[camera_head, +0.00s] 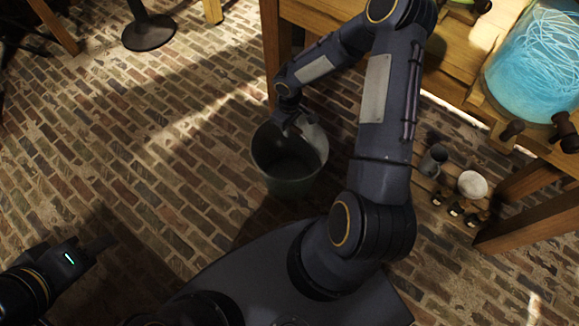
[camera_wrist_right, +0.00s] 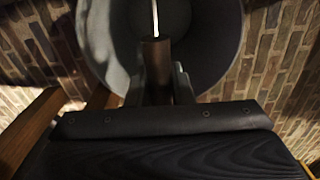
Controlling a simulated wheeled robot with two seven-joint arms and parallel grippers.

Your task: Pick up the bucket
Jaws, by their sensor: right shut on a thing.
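A grey, round, open-topped bucket (camera_head: 287,180) shows in the middle of the head view, upright, with its inside visible and looking empty. My right gripper (camera_head: 290,124) is at the bucket's far rim, shut on its handle. Whether the bucket touches the floor I cannot tell. My left gripper (camera_head: 100,245) is at the lower left, far from the bucket, dark and blurred; its fingers are not clear.
A wooden table (camera_head: 330,15) stands behind the bucket, its leg close to the bucket's far side. A blue glass jar (camera_head: 545,60) is at the upper right. A white bowl (camera_head: 472,185) and a small grey cup (camera_head: 433,160) are at the right.

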